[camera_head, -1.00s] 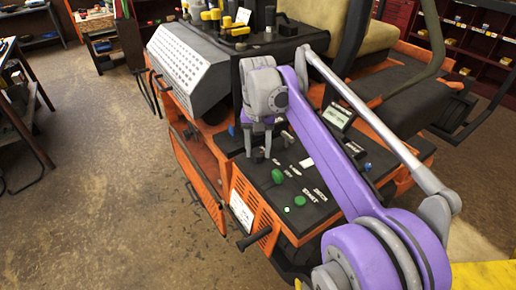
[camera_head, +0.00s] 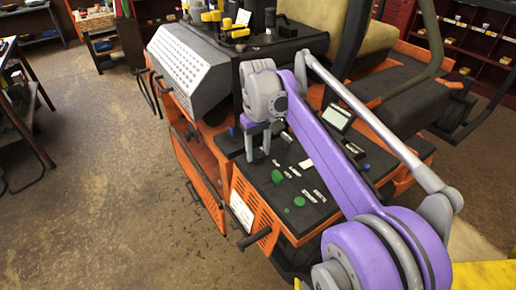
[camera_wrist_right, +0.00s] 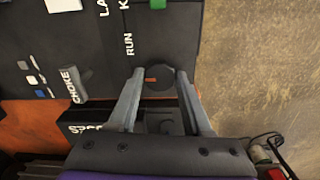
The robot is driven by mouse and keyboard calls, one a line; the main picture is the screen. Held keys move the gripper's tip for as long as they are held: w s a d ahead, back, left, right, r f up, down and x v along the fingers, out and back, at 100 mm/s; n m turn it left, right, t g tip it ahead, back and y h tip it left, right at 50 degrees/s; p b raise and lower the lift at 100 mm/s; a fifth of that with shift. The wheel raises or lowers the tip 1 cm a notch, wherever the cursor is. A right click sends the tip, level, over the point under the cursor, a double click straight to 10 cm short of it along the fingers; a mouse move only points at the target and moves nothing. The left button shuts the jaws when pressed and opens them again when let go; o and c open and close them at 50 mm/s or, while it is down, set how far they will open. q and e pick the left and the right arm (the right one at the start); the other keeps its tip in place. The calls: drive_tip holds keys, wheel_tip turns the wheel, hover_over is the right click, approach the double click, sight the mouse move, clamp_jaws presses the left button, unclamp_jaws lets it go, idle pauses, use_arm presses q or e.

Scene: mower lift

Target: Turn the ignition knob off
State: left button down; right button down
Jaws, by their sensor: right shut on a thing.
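The ignition knob (camera_wrist_right: 158,84) is a round black knob with a small orange mark, seen in the right wrist view on the black control panel (camera_wrist_right: 105,50). The word RUN is printed beside it. My right gripper (camera_wrist_right: 160,76) has one finger on each side of the knob and is shut on it. In the head view my right gripper (camera_head: 257,159) reaches down to the far left part of the panel (camera_head: 310,218), and its fingers hide the knob there. My left gripper is not in view.
A CHOKE lever (camera_wrist_right: 74,83) stands beside the knob. A green button (camera_head: 299,202), a small green light (camera_head: 287,210) and a display (camera_head: 338,118) are on the orange mower's panel. A black handle (camera_head: 254,238) sticks out at the front.

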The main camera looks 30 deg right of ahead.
sight(258, 154)
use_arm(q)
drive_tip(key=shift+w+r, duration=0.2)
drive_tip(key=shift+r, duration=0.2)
use_arm(e)
drive_tip(key=n, duration=0.5)
drive_tip(key=shift+n, duration=0.4)
drive_tip(key=shift+c, duration=1.7)
unclamp_jaws()
drive_tip(key=shift+r, duration=0.15)
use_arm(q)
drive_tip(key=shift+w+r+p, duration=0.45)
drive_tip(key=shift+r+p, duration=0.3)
use_arm(e)
wheel_tip(258, 154, up, 11)
drive_tip(key=shift+f, duration=0.2)
drive_tip(key=shift+f, duration=0.1)
